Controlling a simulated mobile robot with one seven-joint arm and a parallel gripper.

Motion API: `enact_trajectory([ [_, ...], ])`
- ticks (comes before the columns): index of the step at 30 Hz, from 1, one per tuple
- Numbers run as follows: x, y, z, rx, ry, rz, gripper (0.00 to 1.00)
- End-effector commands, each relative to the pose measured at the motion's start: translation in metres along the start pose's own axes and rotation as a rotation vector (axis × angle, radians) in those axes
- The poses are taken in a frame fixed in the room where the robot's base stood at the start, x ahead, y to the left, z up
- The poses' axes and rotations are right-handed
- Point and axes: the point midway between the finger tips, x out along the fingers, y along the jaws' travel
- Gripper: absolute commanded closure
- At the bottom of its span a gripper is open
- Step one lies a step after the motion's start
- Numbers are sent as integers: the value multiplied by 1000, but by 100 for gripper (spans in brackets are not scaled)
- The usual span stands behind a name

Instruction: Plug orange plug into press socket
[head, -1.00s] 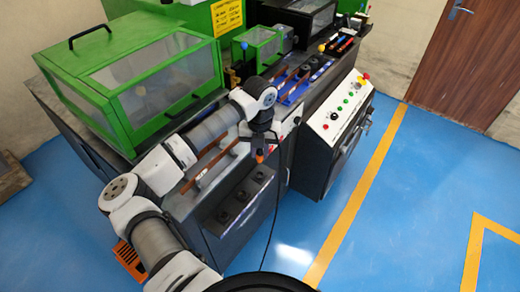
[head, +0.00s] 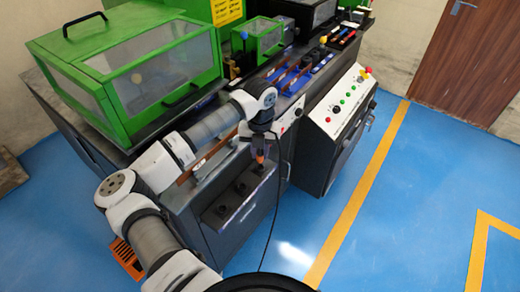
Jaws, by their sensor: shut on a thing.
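My gripper (head: 261,142) is shut on the orange plug (head: 260,157), and the jaws hide much of it. The plug points down, nearly upright, over the far right end of a dark socket box (head: 230,212) on the front of the machine. A black cable (head: 275,205) runs from the plug down to the floor. The box top has dark round sockets; the near one (head: 222,208) and the middle one (head: 240,188) are uncovered. The far one, under the plug, is mostly hidden. I cannot tell whether the plug touches it or is in it.
A green-framed clear cover (head: 150,75) stands on the machine to the left. A sloped control panel (head: 338,105) with buttons is to the right. Copper-coloured bars lie on the machine top close to my arm. The blue floor (head: 410,230) at right is clear.

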Motion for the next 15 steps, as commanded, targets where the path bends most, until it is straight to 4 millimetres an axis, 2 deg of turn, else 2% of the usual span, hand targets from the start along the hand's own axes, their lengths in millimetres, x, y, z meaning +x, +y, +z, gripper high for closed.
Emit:
enact_trajectory([
  [1,9,0,0,-1,0,0,100],
  [4,14,0,0,-1,0,0,100],
  [15,16,0,0,-1,0,0,100],
])
